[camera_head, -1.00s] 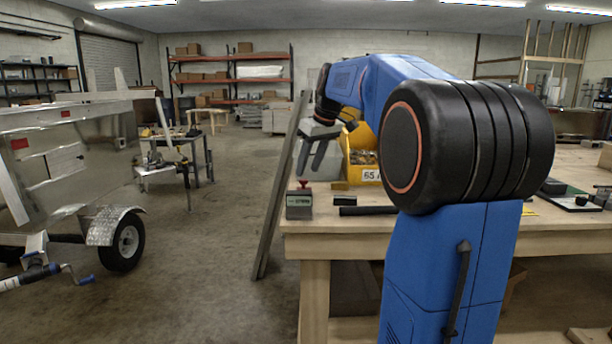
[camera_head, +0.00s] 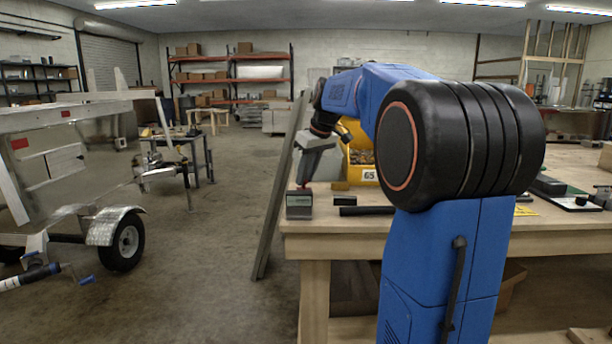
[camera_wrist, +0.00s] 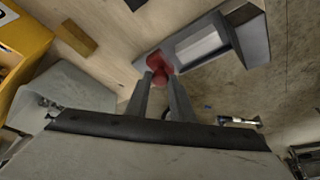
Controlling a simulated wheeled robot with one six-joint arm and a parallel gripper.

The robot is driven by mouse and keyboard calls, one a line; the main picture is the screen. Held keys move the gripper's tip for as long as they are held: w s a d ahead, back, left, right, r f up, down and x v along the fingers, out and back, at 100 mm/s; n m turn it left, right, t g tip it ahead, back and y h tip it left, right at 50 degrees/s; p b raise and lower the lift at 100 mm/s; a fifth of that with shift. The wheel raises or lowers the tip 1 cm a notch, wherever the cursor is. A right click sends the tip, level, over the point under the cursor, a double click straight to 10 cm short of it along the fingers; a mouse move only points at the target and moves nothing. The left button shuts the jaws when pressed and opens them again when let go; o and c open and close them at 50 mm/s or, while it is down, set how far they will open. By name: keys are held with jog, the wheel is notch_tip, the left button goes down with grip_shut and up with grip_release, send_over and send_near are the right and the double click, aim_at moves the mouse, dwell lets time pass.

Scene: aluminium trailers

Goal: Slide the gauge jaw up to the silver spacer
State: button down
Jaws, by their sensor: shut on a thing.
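The gauge is a small grey box (camera_head: 299,208) with a dark face, at the near left corner of the wooden bench. My gripper (camera_wrist: 160,80) is shut on this knob. In the head view my gripper (camera_head: 304,183) reaches down to the gauge from above.
A yellow bin (camera_head: 369,175) stands behind and right of the gauge. A small tan block (camera_wrist: 76,38) lies between them. A black bar (camera_head: 366,210) lies on the bench (camera_head: 420,222) to the right. Long metal profiles (camera_head: 268,215) lean at the bench's left edge.

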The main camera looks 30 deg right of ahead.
jog(key=s+a, duration=0.2)
jog(key=s, duration=0.1)
jog(key=shift+s+a, duration=0.2)
jog(key=shift+s, duration=0.05)
jog(key=shift+s+a+f, duration=0.1)
jog(key=shift+s, duration=0.25)
jog(key=c, duration=1.5)
grip_release()
jog(key=shift+a, duration=0.3)
jog(key=shift+c, duration=0.2)
jog(key=shift+d, duration=0.15)
jog(key=shift+r, duration=0.35)
jog(key=v, duration=1.7)
